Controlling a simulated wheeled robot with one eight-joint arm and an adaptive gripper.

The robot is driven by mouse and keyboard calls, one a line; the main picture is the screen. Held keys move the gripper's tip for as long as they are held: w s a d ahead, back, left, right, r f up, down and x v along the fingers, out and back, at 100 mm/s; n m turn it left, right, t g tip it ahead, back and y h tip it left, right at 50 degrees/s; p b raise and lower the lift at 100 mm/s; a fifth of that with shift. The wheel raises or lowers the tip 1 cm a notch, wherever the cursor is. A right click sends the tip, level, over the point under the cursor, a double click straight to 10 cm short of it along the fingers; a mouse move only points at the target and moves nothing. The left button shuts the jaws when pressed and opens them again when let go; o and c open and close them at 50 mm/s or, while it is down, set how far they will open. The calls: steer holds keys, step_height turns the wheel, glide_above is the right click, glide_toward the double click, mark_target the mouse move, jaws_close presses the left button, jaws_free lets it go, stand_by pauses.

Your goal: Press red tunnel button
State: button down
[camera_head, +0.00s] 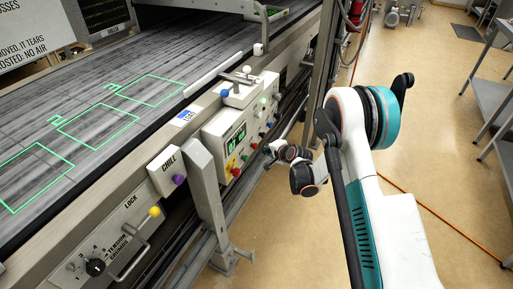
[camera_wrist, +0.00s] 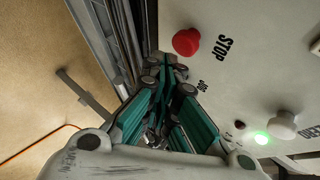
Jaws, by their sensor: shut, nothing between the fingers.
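A red button (camera_wrist: 186,42) marked STOP stands out from the pale control panel (camera_wrist: 250,60) in the wrist view. My gripper (camera_wrist: 165,72) is shut and empty, its tips just below and left of that button in the picture. I cannot tell whether they touch the panel; a gap to the red button shows. In the head view my gripper (camera_head: 270,150) is beside the front of the control box (camera_head: 212,135). A red button (camera_head: 236,172) shows low on that box, left of my gripper. No label reading "tunnel" is legible.
A JOG label (camera_wrist: 202,86), a lit green lamp (camera_wrist: 261,137) and a white knob (camera_wrist: 283,125) are near my gripper. A CHILL box (camera_head: 165,172) with a purple button and a metal post (camera_head: 207,185) stand to the left. The floor (camera_head: 300,235) below is open.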

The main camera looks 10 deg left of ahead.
steer(key=shift+a, duration=0.2)
stand_by(0.6)
steer(key=shift+w+a, duration=0.1)
steer(key=shift+a, duration=0.1)
steer(key=shift+w+a, duration=0.3)
steer(key=shift+a, duration=0.5)
stand_by(1.2)
steer(key=shift+d, duration=0.1)
steer(key=shift+s+d, duration=0.25)
steer(key=shift+d, duration=0.3)
steer(key=shift+s+d, duration=0.2)
steer(key=shift+d, duration=0.3)
steer(key=shift+d, duration=0.1)
steer(key=d, duration=0.1)
steer(key=s+d, duration=0.1)
steer(key=d, duration=0.2)
steer(key=shift+s+d, duration=0.3)
steer(key=shift+s, duration=0.05)
steer(key=shift+r, duration=0.1)
stand_by(0.5)
